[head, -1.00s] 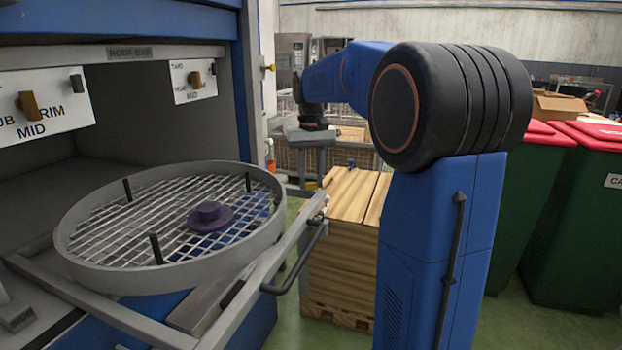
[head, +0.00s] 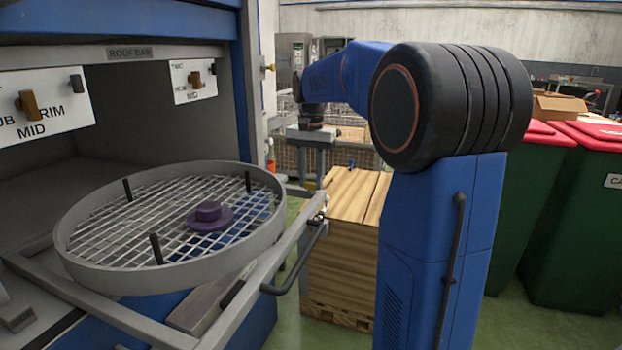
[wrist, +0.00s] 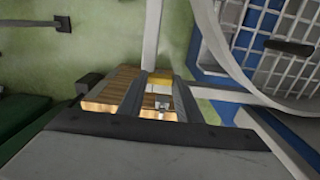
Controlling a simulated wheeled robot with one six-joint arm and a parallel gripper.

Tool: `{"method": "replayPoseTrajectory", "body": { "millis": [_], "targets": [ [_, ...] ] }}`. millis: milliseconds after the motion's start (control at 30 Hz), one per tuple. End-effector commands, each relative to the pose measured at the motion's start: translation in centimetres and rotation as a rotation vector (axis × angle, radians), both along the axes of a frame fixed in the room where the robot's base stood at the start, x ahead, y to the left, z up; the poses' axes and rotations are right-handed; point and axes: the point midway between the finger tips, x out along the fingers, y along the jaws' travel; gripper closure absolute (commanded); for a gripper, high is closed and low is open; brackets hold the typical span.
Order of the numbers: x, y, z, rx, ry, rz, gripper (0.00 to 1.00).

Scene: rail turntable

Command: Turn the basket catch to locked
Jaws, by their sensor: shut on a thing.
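The round basket (head: 75,270) has a grey rim, a wire mesh floor, black pegs and a purple hub (head: 209,214). It sits on a grey rail frame (head: 235,310) in front of the blue cabinet. My gripper (head: 311,180) points down by the far right corner of this frame, beside the basket.
A black handle (head: 295,280) sticks out from the frame's right side. A wooden crate stack (head: 340,260) stands just right of it. Green bins with red lids (head: 575,220) stand at the right. Cabinet signs (head: 40,105) hang behind the basket.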

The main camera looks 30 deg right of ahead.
Motion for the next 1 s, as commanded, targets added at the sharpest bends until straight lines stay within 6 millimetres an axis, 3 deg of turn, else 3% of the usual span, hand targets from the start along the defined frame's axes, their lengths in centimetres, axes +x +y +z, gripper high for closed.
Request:
{"method": "replayPoseTrajectory", "body": {
  "millis": [367,400,467,800,1000],
  "targets": [
    [0.0,0.0,0.1,-0.001,-0.002,-0.005,0.91],
    [0.0,0.0,0.1,-0.001,-0.002,-0.005,0.64],
    [0.0,0.0,0.1,-0.001,-0.002,-0.005,0.5],
    [0.0,0.0,0.2,0.0,-0.001,-0.004,0.5],
    [0.1,0.0,2.2,0.0,-0.003,-0.004,0.5]
  ]
}}
